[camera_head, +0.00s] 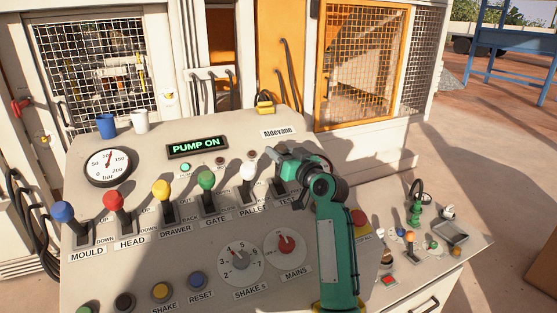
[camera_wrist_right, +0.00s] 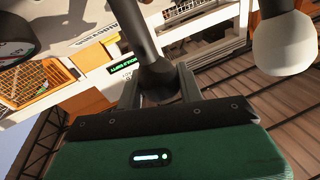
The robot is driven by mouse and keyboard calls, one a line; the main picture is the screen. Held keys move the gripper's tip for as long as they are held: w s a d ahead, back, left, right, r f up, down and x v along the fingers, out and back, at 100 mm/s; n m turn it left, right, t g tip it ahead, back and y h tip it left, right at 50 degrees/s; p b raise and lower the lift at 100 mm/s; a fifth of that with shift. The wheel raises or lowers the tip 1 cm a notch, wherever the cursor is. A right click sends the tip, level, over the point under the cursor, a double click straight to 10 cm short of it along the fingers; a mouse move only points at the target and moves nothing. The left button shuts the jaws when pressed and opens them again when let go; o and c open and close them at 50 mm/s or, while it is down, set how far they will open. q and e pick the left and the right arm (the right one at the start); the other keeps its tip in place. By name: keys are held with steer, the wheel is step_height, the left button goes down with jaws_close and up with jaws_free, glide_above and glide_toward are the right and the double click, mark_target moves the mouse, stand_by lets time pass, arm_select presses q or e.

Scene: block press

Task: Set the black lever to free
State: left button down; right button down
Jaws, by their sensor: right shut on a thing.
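The black lever is the rightmost in the row on the sloped console (camera_head: 130,255). In the head view my right gripper (camera_head: 277,160) and its green wrist cover most of it, so its position is hard to read there. In the right wrist view the dark stem of the black lever (camera_wrist_right: 138,35) runs down between my two fingers, which are shut on it. The label below this lever is partly hidden by my arm. My left gripper is not in view.
The white-knobbed PALLET lever (camera_head: 248,172) stands close to the left of my right gripper. Green (camera_head: 206,182), yellow (camera_head: 162,190), red (camera_head: 114,202) and blue (camera_head: 64,212) levers stand further left. A lit display (camera_head: 197,145) reads PUMP ON. A side shelf (camera_head: 455,250) holds small items.

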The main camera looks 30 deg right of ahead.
steer(key=s+f+n+t+b, duration=0.1)
steer(key=s+f+t+b, duration=0.2)
steer(key=s+b, duration=0.5)
steer(key=shift+s+a+f+y+b, duration=0.25)
steer(key=shift+f+b, duration=0.6)
steer(key=shift+b, duration=0.8)
steer(key=c, duration=0.9)
jaws_free()
steer(key=shift+c, duration=0.2)
